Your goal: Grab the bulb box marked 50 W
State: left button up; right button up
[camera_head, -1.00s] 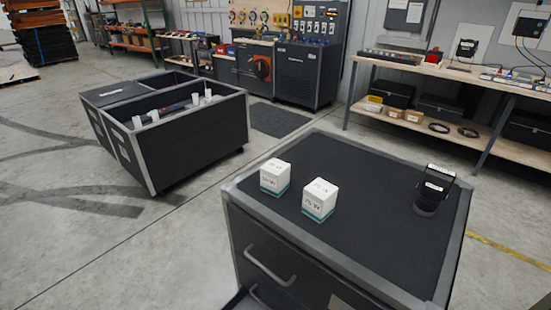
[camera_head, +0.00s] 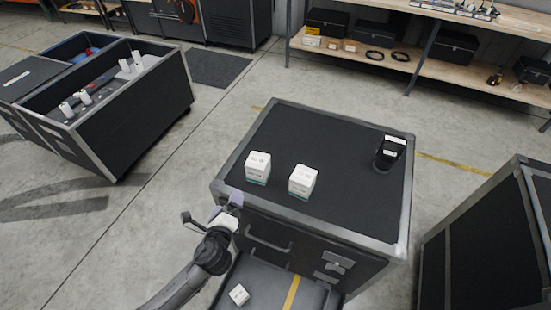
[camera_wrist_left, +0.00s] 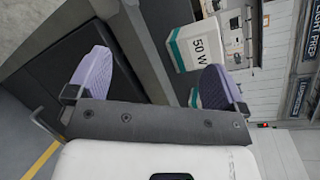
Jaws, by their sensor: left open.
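Two white bulb boxes with teal bases stand upright on the black cart top (camera_head: 335,140). The left box (camera_head: 258,168) is nearer my left gripper; the right box (camera_head: 302,182) stands a little apart from it. Their labels are too small to read in the head view now. In the left wrist view a box marked 50 W (camera_wrist_left: 196,46) shows beyond the right finger, which hides part of it. My left gripper (camera_head: 231,203) is open and empty at the cart's front left corner. Its two lilac fingers (camera_wrist_left: 158,76) are wide apart. My right gripper is not in view.
A black device (camera_head: 389,151) stands at the cart's back right. A small white block (camera_head: 238,295) lies low in front of the cart. Another dark case (camera_head: 490,240) stands right. An open tote (camera_head: 110,110) is at the left. The cart top behind the boxes is clear.

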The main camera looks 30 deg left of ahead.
aim_at(254, 174)
pick_arm(q)
jog(key=w+m+t+h, duration=0.1)
jog(key=w+m, duration=0.2)
jog(key=m, duration=0.1)
jog(key=w+d+r+m+t+h, duration=0.1)
jog(key=w+m, duration=0.2)
jog(key=m, duration=0.1)
jog(key=w+r+m+t, duration=0.1)
jog(key=w+m, duration=0.3)
jog(key=m, duration=0.1)
jog(key=shift+w+d+r+h, duration=0.1)
jog(key=shift+d+r+h, duration=0.15)
jog(key=shift+h, duration=0.15)
jog(key=shift+b+x, duration=0.4)
jog(key=shift+x, duration=2.35)
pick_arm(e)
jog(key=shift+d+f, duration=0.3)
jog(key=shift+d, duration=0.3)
pick_arm(q)
jog(key=shift+d+f, duration=0.1)
jog(key=shift+f, duration=0.05)
jog(key=shift+c, duration=0.3)
jog(key=c, duration=0.9)
jog(key=shift+c, duration=0.5)
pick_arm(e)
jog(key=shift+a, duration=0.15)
